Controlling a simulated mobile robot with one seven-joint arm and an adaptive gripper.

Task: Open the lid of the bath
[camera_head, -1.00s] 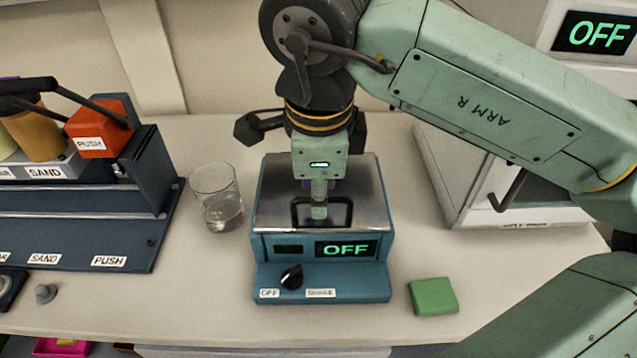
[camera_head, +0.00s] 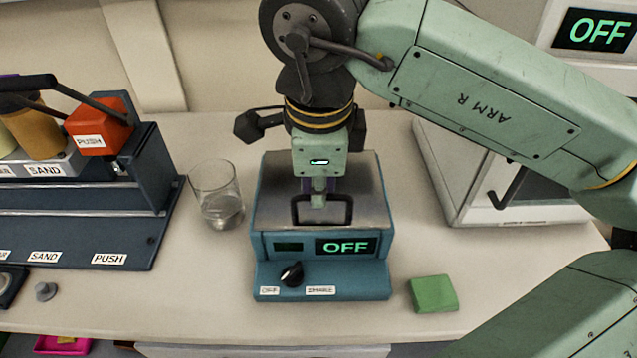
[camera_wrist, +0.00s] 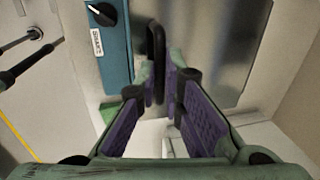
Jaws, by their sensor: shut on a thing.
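The bath (camera_head: 321,274) is a blue box with a grey metal lid (camera_head: 272,200) on top, and the lid is down. Its front display reads OFF, with a black knob (camera_head: 292,274) below. A black loop handle (camera_head: 297,212) stands at the lid's front edge. My gripper (camera_head: 318,200) points down over the lid and is shut on the handle. In the wrist view, the purple-padded fingers (camera_wrist: 162,105) are on either side of the black handle (camera_wrist: 155,50), with the metal lid (camera_wrist: 215,45) behind.
A glass beaker (camera_head: 219,200) with liquid stands just left of the bath. A green block (camera_head: 433,294) lies at the front right. A blue rack with a red PUSH block (camera_head: 98,128) is at left. A white cabinet (camera_head: 520,205) stands at right.

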